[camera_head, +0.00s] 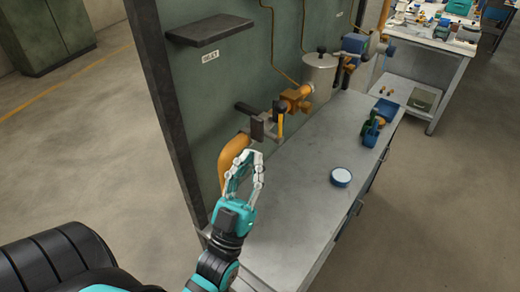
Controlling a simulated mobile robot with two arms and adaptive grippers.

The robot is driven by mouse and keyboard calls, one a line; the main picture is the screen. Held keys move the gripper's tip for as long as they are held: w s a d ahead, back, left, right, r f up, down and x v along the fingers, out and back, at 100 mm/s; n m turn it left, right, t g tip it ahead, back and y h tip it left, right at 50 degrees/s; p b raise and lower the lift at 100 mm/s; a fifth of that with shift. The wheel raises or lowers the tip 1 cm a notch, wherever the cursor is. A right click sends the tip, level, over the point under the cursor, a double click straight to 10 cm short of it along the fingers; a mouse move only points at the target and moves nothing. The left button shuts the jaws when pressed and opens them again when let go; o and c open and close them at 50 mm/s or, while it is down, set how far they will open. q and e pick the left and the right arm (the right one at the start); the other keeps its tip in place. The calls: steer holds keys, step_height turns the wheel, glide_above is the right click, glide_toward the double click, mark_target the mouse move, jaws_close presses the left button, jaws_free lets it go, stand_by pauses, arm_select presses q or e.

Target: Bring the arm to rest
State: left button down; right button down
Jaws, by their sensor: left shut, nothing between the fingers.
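My left arm (218,262) comes in from the lower part of the picture, teal and black. Its left gripper (255,162) is shut and empty, with pale finger links and its tips pointing up. It is held over the left end of the grey workbench (300,215), in front of the orange pipe (234,155). The tips appear just below the grey bracket (262,127) on the pipe; whether they touch anything I cannot tell. My right gripper is not in view.
Blue and green parts (376,128) lie farther back, near a metal canister (320,76). A dark shelf (209,30) juts from the green panel. A cluttered second table (430,45) stands behind. Floor at right is clear.

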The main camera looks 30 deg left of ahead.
arm_select(q)
steer(key=w+d+f+m+g+h, duration=0.1)
steer(key=d+f+g+h, duration=0.1)
steer(key=f+g, duration=0.7)
steer(key=w+d+f+m+g+h, duration=0.15)
steer(key=f+g, duration=0.35)
steer(key=f, duration=0.7)
steer(key=s+f+g, duration=0.8)
steer(key=s+g, duration=0.1)
steer(key=s, duration=0.5)
step_height(320, 180, down, 28)
steer(key=s+m+g, duration=0.1)
steer(key=s+g, duration=0.1)
steer(key=s, duration=0.1)
steer(key=s+a+f+g, duration=0.1)
steer(key=s+a+f, duration=0.2)
steer(key=s+f, duration=1.2)
steer(key=shift+s+a+f+y+b, duration=0.15)
steer(key=shift+s+y+b, duration=0.2)
steer(key=shift+s+b, duration=0.1)
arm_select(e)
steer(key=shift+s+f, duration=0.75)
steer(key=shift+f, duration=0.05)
